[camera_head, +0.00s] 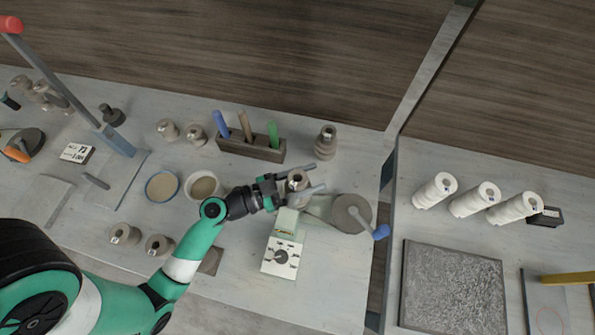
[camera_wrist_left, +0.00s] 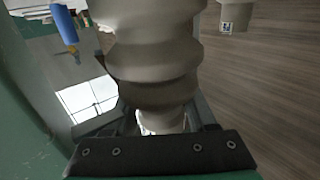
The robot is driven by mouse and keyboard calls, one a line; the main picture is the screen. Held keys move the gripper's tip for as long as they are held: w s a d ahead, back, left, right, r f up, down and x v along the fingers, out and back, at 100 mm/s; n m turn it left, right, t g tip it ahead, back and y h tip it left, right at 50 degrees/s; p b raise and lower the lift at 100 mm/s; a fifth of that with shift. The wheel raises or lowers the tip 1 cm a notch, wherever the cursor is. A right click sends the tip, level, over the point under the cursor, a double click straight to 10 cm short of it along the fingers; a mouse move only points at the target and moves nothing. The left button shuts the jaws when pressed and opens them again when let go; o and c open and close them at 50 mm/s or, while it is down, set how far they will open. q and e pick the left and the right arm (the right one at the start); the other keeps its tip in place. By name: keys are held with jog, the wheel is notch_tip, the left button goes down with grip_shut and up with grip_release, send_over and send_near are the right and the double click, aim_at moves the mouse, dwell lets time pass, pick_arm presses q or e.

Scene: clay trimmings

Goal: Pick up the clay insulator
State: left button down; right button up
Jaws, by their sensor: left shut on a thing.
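A grey-brown ribbed clay insulator (camera_head: 297,181) stands between the fingers of my left gripper (camera_head: 319,178), which is shut on it. In the left wrist view the insulator (camera_wrist_left: 152,55) fills the upper middle, its stacked ribs close to the camera. Its lower end narrows to a paler part between the fingers. I cannot tell whether it touches anything below. A similar insulator (camera_head: 327,139) stands behind, near the back of the bench. My right gripper is not in view.
A turntable with a blue handle (camera_head: 352,213) is just right of the gripper; a white dial box (camera_head: 282,257) is in front. A tool block (camera_head: 251,148) stands behind left. Two bowls (camera_head: 203,187) (camera_head: 162,186) and more insulators (camera_head: 123,233) are left.

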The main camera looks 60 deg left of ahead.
aim_at(309, 181)
pick_arm(q)
jog(key=shift+r, duration=0.15)
notch_tip(309, 181, up, 10)
jog(key=p, duration=0.4)
